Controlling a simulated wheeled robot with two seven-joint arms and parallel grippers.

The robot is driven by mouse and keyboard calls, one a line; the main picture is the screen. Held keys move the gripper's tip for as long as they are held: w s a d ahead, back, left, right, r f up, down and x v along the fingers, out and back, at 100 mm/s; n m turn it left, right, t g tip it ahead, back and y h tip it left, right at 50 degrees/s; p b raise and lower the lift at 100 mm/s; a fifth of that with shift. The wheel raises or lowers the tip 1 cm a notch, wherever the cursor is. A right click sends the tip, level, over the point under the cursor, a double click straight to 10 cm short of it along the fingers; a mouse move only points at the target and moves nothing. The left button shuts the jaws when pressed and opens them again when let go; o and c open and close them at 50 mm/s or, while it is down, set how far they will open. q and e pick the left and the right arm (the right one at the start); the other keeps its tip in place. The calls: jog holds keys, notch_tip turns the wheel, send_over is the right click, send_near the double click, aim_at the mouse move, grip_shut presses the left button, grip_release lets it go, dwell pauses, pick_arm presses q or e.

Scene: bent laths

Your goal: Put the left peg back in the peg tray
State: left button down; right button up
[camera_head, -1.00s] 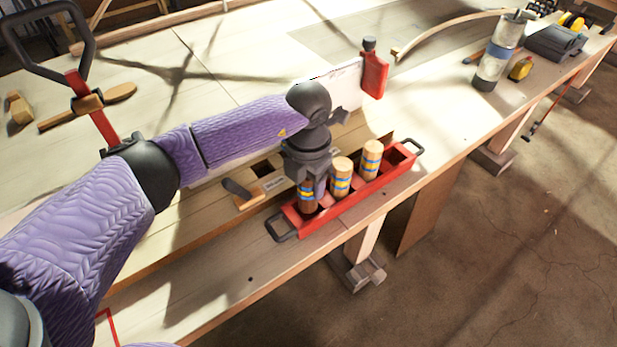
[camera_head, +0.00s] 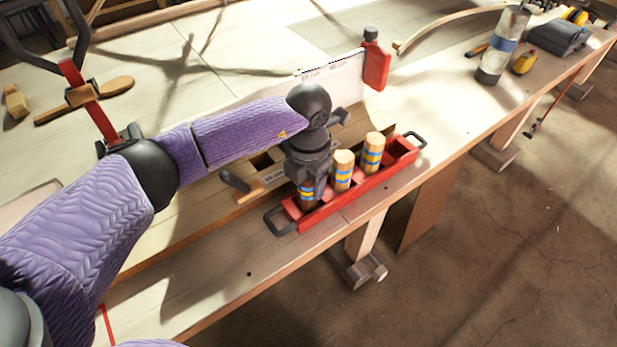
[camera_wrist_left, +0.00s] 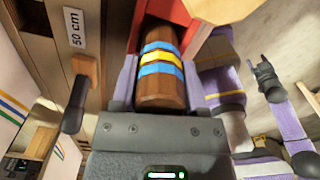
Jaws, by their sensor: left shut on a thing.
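The red peg tray (camera_head: 345,207) sits along the front edge of the bench. The left peg (camera_head: 307,197) is dark brown with blue and yellow bands and stands at the tray's left end, under my left gripper (camera_head: 309,183). In the left wrist view the peg (camera_wrist_left: 160,75) lies between my two fingers, which are shut on it. Its far end reaches the red tray (camera_wrist_left: 205,12); how deep it sits is hidden. Two lighter pegs with the same bands, a middle one (camera_head: 343,171) and a right one (camera_head: 373,153), stand in the tray. My right gripper (camera_wrist_left: 268,82) shows in the left wrist view.
A dark-handled tool (camera_head: 236,182) lies just left of the tray by a slot in the bench. A red bottle (camera_head: 376,66) and a white board (camera_head: 345,80) stand behind. The bench front left is clear.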

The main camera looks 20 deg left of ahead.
pick_arm(q)
jog(key=shift+f, duration=0.35)
grip_release()
notch_tip(320, 180, up, 9)
jog(key=p, duration=0.6)
jog(key=shift+r+p, duration=0.15)
jog(key=shift+p, duration=0.2)
